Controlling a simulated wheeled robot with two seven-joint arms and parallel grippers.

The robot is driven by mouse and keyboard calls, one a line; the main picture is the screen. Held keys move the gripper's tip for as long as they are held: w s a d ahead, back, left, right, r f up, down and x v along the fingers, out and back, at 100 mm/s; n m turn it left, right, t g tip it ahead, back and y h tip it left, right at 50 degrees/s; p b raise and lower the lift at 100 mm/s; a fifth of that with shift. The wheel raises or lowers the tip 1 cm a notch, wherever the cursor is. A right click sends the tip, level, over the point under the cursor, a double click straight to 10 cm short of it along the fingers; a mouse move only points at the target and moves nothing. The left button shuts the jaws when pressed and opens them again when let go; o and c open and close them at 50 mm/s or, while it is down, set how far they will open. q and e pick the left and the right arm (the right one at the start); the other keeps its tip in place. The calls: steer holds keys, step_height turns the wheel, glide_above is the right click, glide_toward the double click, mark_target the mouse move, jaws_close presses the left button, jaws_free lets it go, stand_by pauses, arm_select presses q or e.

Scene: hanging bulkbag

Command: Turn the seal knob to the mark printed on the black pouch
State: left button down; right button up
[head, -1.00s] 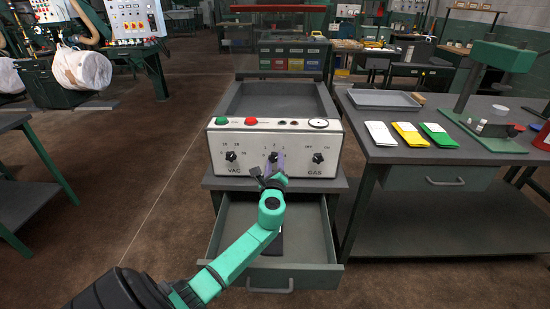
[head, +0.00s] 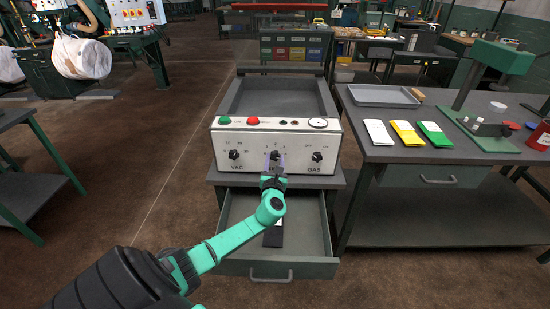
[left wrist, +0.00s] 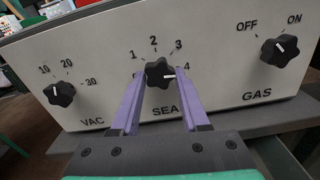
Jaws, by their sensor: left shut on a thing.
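The black seal knob (left wrist: 160,74) is in the middle of the white panel (left wrist: 115,50), over the partly covered SEAL label. Numbers 1 to 4 are printed around it, and its white pointer line points right, just below the 4. My left gripper (left wrist: 160,90) has its purple fingers shut on this knob, one on each side. In the head view the left gripper (head: 274,165) covers much of the knob. The black pouch (head: 273,235) lies in the open drawer below, partly hidden by my arm; its mark is too small to read.
The VAC knob (left wrist: 59,94) is left of the seal knob and the GAS knob (left wrist: 280,51) is right of it. The open drawer (head: 235,245) juts out below the panel. White, yellow and green packets (head: 406,133) lie on the right-hand bench (head: 370,150).

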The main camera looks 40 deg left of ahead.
arm_select(q)
steer(key=shift+a+r+m, duration=0.1)
steer(key=shift+r+m, duration=0.05)
steer(key=shift+m, duration=0.25)
steer(key=shift+c, duration=2)
jaws_free()
steer(key=p+v, duration=0.1)
steer(key=v, duration=1.3)
steer(key=shift+s+d, duration=0.15)
steer(key=shift+d, duration=0.1)
steer(key=shift+f, duration=0.2)
